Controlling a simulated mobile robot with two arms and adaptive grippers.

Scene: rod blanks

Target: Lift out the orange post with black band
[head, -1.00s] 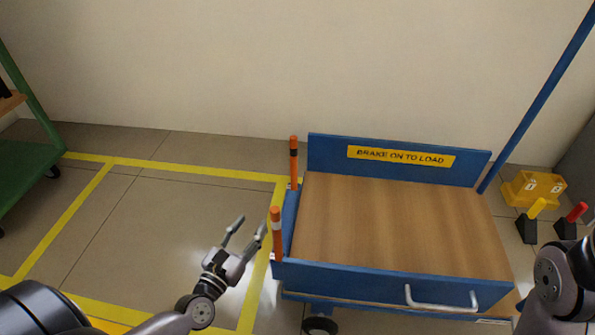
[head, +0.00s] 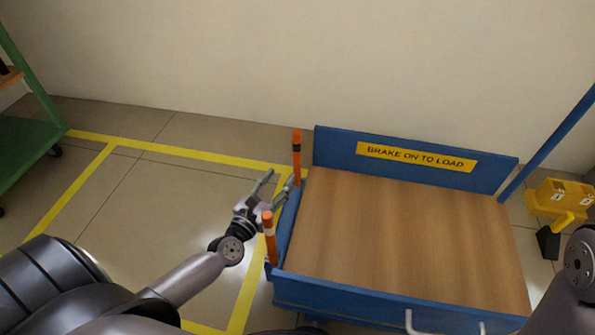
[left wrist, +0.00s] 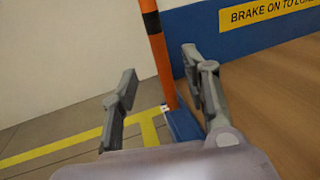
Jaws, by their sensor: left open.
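The orange post with black band (head: 297,168) stands upright at the far left corner of the blue cart. In the left wrist view the post (left wrist: 159,50) rises beyond my fingers, appearing between them, with its black band near the top edge. My left gripper (head: 279,181) is open and empty, just short of the post on its near left side. In the left wrist view the two fingers of my left gripper (left wrist: 162,78) are spread apart. A second orange post with a white band (head: 270,246) stands at the near left corner, close to my left wrist.
The cart has a wooden deck (head: 400,240), bare and clear, and a blue end board with a yellow label (head: 416,157). A green shelf (head: 25,145) is at far left. Yellow-lined floor is free at left.

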